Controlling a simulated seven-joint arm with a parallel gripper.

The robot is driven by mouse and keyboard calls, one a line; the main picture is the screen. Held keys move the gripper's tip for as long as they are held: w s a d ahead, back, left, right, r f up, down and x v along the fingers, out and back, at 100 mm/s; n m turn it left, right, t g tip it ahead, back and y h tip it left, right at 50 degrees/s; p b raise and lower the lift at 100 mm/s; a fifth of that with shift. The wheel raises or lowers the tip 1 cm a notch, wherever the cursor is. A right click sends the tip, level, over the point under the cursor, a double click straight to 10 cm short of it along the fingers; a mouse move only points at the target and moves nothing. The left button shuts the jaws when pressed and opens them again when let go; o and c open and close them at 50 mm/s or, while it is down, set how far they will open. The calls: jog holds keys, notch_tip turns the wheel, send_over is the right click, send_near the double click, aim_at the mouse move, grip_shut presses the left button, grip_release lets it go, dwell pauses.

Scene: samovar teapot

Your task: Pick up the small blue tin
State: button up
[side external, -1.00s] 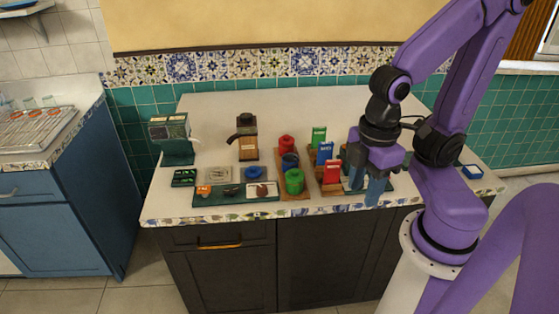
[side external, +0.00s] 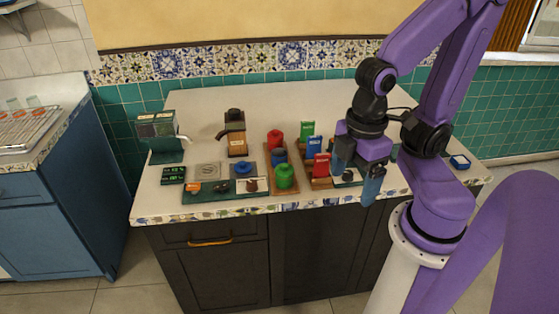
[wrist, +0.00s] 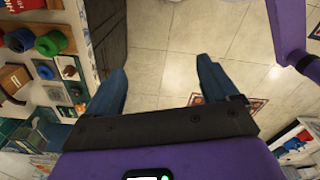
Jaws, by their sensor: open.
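The small blue tin (side external: 280,157) stands in a brown wooden rack (side external: 283,190), between a red tin (side external: 276,138) behind and a green tin (side external: 285,176) in front, which partly hides it. In the wrist view the blue tin (wrist: 20,40) shows at the far left, beside the green tin (wrist: 50,43). My gripper (side external: 357,178) is open and empty, to the right of the rack near the counter's front edge. In the wrist view my gripper (wrist: 162,70) has only floor between its fingers.
Upright green (side external: 307,131), blue (side external: 314,147) and red (side external: 321,165) packets stand between the tins and my gripper. A green tray (side external: 215,195) with small items lies left of the rack. A brown dispenser (side external: 235,135) stands behind it. The counter's back (side external: 270,100) is clear.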

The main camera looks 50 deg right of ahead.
jog(key=w+d+m+h, duration=0.1)
jog(key=w+d+m, duration=0.1)
jog(key=w+m, duration=1.55)
jog(key=m+h, duration=0.1)
jog(key=m, duration=1.2)
send_over(280, 156)
jog(key=s+a, duration=0.1)
jog(key=a, duration=0.2)
notch_tip(280, 156, down, 18)
jog(key=shift+s+a+r, duration=0.1)
jog(key=shift+r, duration=0.1)
jog(key=shift+d+f, duration=0.2)
jog(key=shift+f, duration=0.65)
jog(key=shift+d+f, duration=0.15)
jog(key=shift+f, duration=0.7)
jog(key=shift+d+f, duration=0.2)
jog(key=shift+f, duration=0.65)
jog(key=c, duration=1.1)
